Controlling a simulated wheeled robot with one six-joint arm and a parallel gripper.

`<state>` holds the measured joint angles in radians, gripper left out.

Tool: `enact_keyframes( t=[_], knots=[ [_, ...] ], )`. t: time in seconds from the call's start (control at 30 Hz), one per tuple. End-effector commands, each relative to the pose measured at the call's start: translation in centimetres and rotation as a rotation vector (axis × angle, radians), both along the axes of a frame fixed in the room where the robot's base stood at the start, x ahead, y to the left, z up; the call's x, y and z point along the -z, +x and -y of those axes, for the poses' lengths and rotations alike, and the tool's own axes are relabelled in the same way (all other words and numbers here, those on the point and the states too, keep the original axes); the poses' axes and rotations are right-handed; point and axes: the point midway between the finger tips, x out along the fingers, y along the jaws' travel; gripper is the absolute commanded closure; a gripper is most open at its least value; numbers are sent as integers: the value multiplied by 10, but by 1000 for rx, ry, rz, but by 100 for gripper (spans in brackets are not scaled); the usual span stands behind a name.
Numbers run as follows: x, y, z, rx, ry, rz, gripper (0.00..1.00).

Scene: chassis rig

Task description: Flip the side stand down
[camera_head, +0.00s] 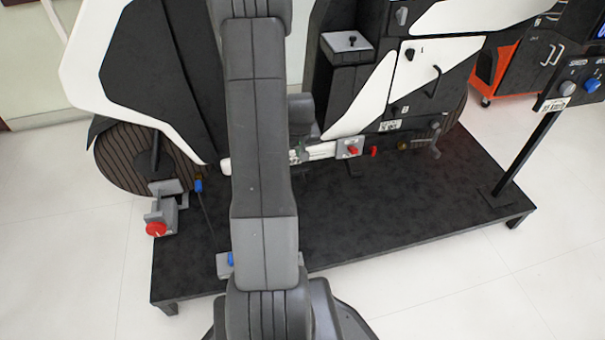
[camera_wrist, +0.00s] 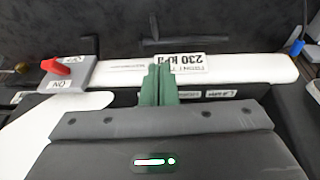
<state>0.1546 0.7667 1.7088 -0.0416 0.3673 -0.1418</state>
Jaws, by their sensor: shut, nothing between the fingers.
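A thin dark bar with a short upright peg (camera_wrist: 178,42) lies along the white beam in the wrist view; it may be the side stand, but I cannot tell for sure. The white beam (camera_wrist: 225,68) carries a 230 kPa label and also shows in the head view (camera_head: 320,151). My gripper (camera_wrist: 156,72) has green fingers, pressed together and empty. Its tips overlap the white beam in the picture, below the dark bar and apart from it; contact with the beam is unclear.
A red switch (camera_wrist: 55,67) on a grey ON/OFF block sits beside the fingers. A blue knob (camera_wrist: 297,47) is at the beam's other end. A red-knobbed clamp (camera_head: 156,229) stands by the left wheel; a control post (camera_head: 527,155) stands right.

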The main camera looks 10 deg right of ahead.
Motion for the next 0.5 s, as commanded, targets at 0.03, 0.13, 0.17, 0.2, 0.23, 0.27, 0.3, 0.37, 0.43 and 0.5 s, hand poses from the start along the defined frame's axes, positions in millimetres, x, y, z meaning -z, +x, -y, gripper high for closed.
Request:
enact_keyframes(
  t=[0.03, 0.13, 0.17, 0.2, 0.23, 0.27, 0.3, 0.37, 0.43, 0.5],
  knots=[
    [0, 0, 0, 0, 0, 0, 100],
    [0, 0, 0, 0, 0, -1, 100],
    [0, 0, 0, 0, 0, -1, 100],
    [1, 0, 0, 0, 0, -1, 100],
    [2, 0, 0, 0, 0, -1, 100],
    [5, 1, 0, 0, 0, -2, 100],
    [8, 1, 0, 0, 0, -3, 100],
    [16, 3, 1, 0, 1, -4, 100],
    [28, 6, 1, 0, 1, -4, 100],
    [43, 10, 2, 0, 1, -4, 100]
  ],
)
